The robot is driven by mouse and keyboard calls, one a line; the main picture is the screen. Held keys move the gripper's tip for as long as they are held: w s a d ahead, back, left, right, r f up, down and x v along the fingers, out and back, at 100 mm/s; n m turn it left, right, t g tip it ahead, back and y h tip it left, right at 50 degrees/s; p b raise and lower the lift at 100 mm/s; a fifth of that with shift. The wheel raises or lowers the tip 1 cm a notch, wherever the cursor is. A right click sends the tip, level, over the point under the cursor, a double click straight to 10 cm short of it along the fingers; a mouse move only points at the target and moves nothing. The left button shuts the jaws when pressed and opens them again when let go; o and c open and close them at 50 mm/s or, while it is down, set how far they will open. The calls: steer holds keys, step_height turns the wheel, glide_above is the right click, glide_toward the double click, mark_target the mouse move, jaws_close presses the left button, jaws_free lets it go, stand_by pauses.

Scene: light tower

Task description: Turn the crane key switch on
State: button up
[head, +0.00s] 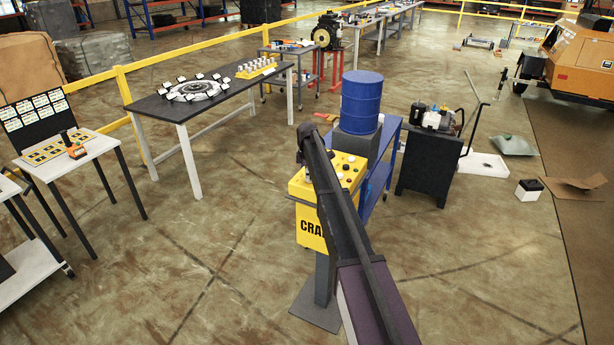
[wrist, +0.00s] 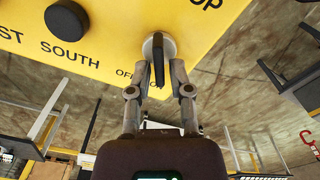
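The yellow crane control box (head: 312,232) stands on a grey post in the head view, partly hidden by my arm. In the wrist view its yellow panel (wrist: 110,45) fills the upper left, with printed words including "SOUTH" and partly covered "OFF" and "ON" labels. The key switch (wrist: 158,62) is a narrow dark key on a round pale base near the panel's lower edge. My gripper (wrist: 160,70) is open, one finger on each side of the key. Small gaps seem to show between key and fingers; contact is hard to tell.
A black round button (wrist: 67,27) sits on the panel to the left of the key. A blue barrel (head: 361,102) stands just behind the box. A black table (head: 205,95) stands to the left. The floor in front of the box is clear.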

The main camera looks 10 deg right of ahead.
jaws_close()
steer(key=shift+m, duration=0.4)
steer(key=m, duration=0.5)
steer(key=shift+w+d, duration=0.1)
steer(key=shift+w, duration=0.15)
steer(key=m, duration=0.6)
steer(key=shift+w+d, duration=0.15)
steer(key=shift+d, duration=0.1)
steer(key=o, duration=0.5)
jaws_free()
steer(key=shift+o, duration=0.2)
